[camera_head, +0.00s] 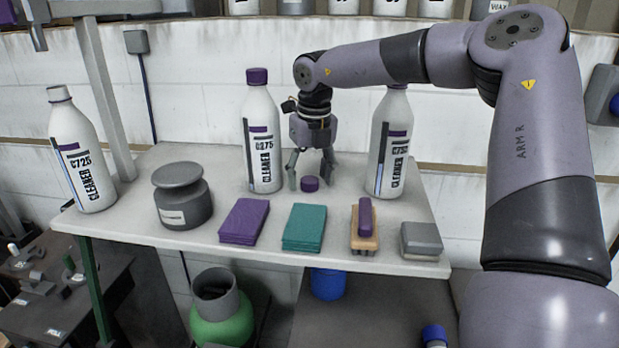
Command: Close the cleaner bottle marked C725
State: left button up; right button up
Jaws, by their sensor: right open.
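A white cleaner bottle marked C725 (80,150) stands at the table's left end; its neck has no purple cap on it. A middle bottle (262,140), whose mark seems to read C275, wears a purple cap. A third bottle (388,145) stands at the right; its mark is hard to read and its top is hidden behind my right arm. A loose purple cap (310,184) lies on the table. My right gripper (311,184) points down with open fingers on either side of this cap. My left gripper is not in view.
On the white table (130,218) are a grey lidded jar (182,198), purple cloths (244,221), teal cloths (304,228), a brush (364,226) and a grey block (420,240). A pale post (103,90) rises behind the left bottle. My right arm spans the right side.

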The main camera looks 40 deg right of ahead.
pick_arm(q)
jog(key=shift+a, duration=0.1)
pick_arm(e)
jog(key=shift+s, duration=0.1)
jog(key=shift+c, duration=0.4)
jog(key=c, duration=0.8)
jog(key=shift+r, duration=0.1)
notch_tip(320, 180, up, 9)
jog(key=b, duration=0.2)
pick_arm(q)
jog(key=shift+p, duration=1)
pick_arm(e)
notch_tip(320, 180, up, 11)
send_over(310, 180)
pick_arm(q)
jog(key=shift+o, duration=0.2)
